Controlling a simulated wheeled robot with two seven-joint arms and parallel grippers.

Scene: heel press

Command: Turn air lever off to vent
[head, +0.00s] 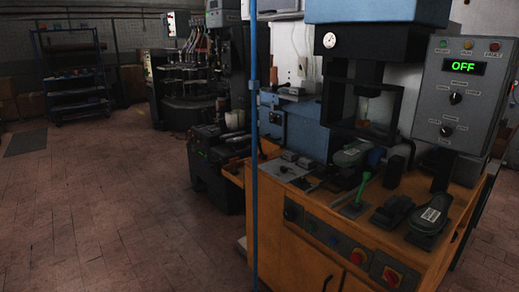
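A lever with a bright green handle (362,188) stands up from a dark base on the orange bench top, tilted a little to the right. It looks like the air lever, but I cannot read any marking on it. The press (390,50) stands behind it, with a round white gauge (329,40) whose needle is too small to read. A grey control box (462,95) at the right shows a green "OFF" on its display (464,68). Neither of my grippers is in view.
Dark machines and a blue rack (75,80) are farther back. The tiled floor at left is clear.

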